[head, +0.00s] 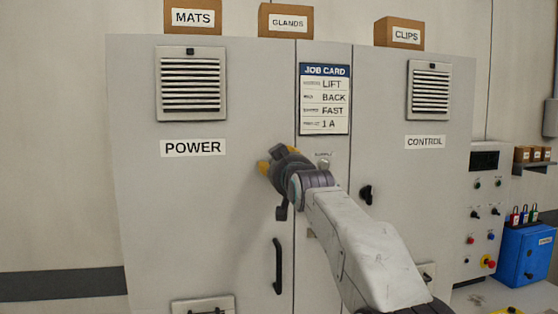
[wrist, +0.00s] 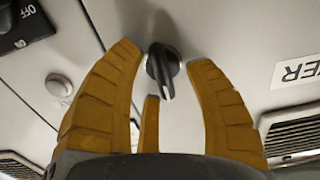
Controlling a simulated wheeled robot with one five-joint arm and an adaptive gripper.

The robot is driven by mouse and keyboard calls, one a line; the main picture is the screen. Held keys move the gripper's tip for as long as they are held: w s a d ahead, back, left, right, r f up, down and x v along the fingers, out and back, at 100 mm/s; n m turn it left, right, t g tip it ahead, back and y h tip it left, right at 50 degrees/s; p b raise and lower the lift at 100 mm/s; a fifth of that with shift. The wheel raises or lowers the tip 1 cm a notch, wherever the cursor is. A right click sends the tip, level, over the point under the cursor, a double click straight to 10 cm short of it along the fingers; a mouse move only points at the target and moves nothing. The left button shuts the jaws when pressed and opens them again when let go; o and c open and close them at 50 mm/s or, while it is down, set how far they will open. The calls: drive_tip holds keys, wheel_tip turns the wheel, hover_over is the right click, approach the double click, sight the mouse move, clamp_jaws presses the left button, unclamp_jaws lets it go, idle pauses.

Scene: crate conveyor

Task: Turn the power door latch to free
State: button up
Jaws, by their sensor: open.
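The power door latch (wrist: 161,70) is a small black turn knob on the grey cabinet face in the wrist view. My gripper (wrist: 165,56) has its yellow fingers apart, one on each side of the knob. A gap shows between the knob and each main fingertip, and a shorter middle finger tip sits just below it. In the head view my gripper (head: 277,160) is at the right edge of the POWER door (head: 200,220), below and right of the POWER label (head: 193,148), and hides the latch.
The CONTROL door has its own black latch (head: 366,194), right of my arm. A black handle (head: 278,266) is below my gripper. A job card (head: 324,99) hangs above on the middle panel. A switch marked OFF (wrist: 20,25) and a round button (wrist: 59,86) show in the wrist view.

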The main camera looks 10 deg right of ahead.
drive_tip(key=shift+w, duration=0.25)
drive_tip(key=shift+c, duration=0.4)
clamp_jaws()
